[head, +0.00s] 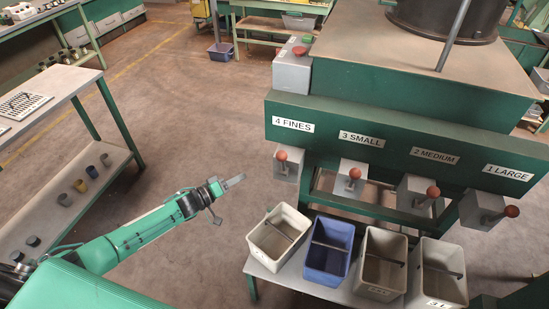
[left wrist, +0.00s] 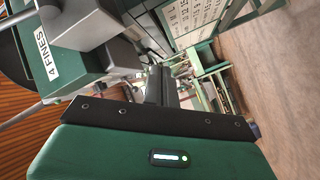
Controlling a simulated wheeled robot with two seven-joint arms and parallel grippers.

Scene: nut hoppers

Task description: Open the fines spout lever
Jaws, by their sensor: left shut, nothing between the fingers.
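The fines spout lever (head: 281,155) is a red ball knob on a grey spout box (head: 287,168), under the "4 FINES" label (head: 293,125) on the green hopper panel. My left gripper (head: 242,178) is shut and empty, in the picture a short way left of and below the knob, apart from it. In the left wrist view the shut fingers (left wrist: 160,88) point forward, and the "4 FINES" label (left wrist: 46,55) shows at the left. I cannot make out the red knob there. My right gripper is not in view.
Spout levers for small (head: 354,173), medium (head: 433,191) and large (head: 512,211) follow to the right. Below stand a white bin (head: 255,247), a blue bin (head: 323,268) and further pale bins. A grey box with a red button (head: 298,52) is above the panel. Open floor lies left.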

